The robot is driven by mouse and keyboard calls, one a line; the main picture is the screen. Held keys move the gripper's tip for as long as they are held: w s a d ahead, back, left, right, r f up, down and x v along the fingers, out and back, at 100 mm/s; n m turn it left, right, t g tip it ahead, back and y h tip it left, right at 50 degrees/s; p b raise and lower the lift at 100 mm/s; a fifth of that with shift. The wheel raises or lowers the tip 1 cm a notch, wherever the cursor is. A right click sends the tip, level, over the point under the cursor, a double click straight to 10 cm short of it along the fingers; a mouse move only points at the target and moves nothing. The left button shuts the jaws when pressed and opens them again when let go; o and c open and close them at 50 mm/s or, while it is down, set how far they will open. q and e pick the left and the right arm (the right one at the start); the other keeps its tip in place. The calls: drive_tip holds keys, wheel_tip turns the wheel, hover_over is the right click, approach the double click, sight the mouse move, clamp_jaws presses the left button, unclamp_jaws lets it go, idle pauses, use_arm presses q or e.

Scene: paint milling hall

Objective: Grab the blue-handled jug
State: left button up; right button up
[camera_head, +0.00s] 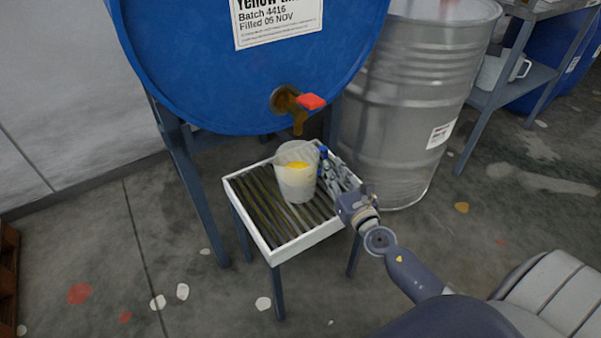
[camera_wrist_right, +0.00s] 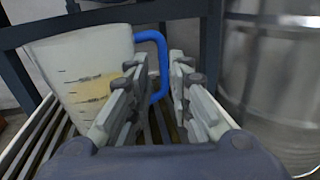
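The jug (camera_head: 296,183) is a translucent white measuring jug with yellow liquid inside. It stands upright on the slatted, white-rimmed drip stand, below the drum's tap. It also shows at the left of the right wrist view (camera_wrist_right: 85,65). Its blue handle (camera_wrist_right: 160,44) faces my right gripper. My right gripper (camera_head: 334,166) is on the jug's right side with its fingers apart. In the wrist view the handle shows in the gap between the fingertips (camera_wrist_right: 160,68); whether they touch it I cannot tell. My left gripper is not in view.
A blue drum (camera_head: 210,75) with a brass tap (camera_head: 292,108) and red lever (camera_head: 311,101) overhangs the stand (camera_head: 305,244). A grey steel drum (camera_head: 405,110) stands close on the right. A metal shelf (camera_head: 510,85) is further right. Floor in front is clear.

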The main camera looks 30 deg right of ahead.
sight(325, 156)
drive_tip(key=w, duration=0.4)
drive_tip(key=w+d, duration=0.1)
drive_tip(key=w, duration=0.1)
drive_tip(key=shift+w, duration=0.25)
clamp_jaws()
